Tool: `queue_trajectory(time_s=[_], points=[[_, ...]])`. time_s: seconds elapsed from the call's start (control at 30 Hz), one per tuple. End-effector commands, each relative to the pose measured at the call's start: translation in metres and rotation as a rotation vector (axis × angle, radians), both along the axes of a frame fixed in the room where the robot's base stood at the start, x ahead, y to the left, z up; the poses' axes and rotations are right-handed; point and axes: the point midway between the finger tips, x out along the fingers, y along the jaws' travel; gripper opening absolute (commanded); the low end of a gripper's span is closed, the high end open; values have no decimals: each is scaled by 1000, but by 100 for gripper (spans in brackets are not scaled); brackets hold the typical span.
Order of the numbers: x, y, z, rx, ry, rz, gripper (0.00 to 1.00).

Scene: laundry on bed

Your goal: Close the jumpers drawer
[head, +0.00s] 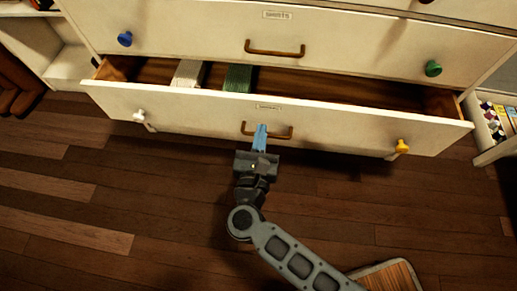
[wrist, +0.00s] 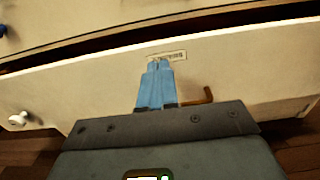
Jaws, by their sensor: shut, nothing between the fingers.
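The bottom drawer (head: 330,136) of a cream dresser stands pulled out. Its front has a label, too small to read, a brown bar handle (head: 284,132), a white knob (head: 139,115) at left and a yellow knob (head: 402,146) at right. A white folded item (head: 188,73) and a green one (head: 237,77) lie inside. My gripper (head: 260,131) is shut and empty, its blue fingers in front of the drawer front at the handle. In the wrist view the fingers (wrist: 157,80) point at the label and hide part of the handle (wrist: 200,98). I cannot tell whether they touch.
The drawer above (head: 340,48), with blue and green knobs, is shut and labelled "SHORTS". A shelf with patterned items (head: 497,120) stands at right, and a brown item (head: 15,85) is at far left. A wooden-topped object (head: 388,278) lies at the lower right. The wooden floor is mostly clear.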

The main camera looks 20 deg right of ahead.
Motion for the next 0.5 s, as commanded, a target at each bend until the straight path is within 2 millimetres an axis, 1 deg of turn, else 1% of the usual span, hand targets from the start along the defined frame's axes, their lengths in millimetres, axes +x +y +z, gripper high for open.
queue_trajectory(time_s=[0.03,0.2,0.4,0.5], points=[[10,-4,-1,1,-1,-2,0],[38,-16,-2,1,-2,-2,0],[58,-25,-1,0,0,0,0],[63,-27,-1,-1,1,0,0]])
